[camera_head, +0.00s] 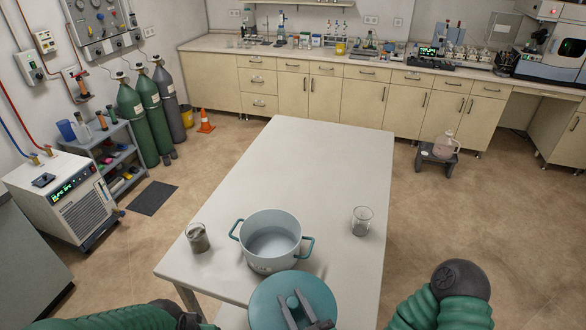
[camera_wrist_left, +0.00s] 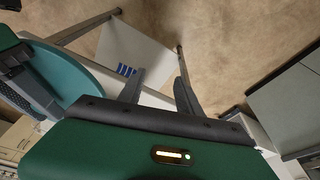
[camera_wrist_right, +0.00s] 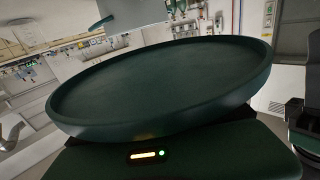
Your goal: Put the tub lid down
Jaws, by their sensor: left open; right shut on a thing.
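The teal round lid (camera_head: 265,300) is at the bottom of the head view, at the near edge of the table and on the near side of the tub. My right gripper (camera_head: 299,301) is shut on the lid at its middle. The lid fills much of the right wrist view (camera_wrist_right: 160,85) and shows at the left of the left wrist view (camera_wrist_left: 85,72). The light blue tub (camera_head: 270,262) with teal handles stands uncovered on the table and looks empty. My left gripper (camera_wrist_left: 160,90) is open and empty, low at the left; its fingers are out of the head view.
The white table (camera_head: 300,165) is clear beyond the tub.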

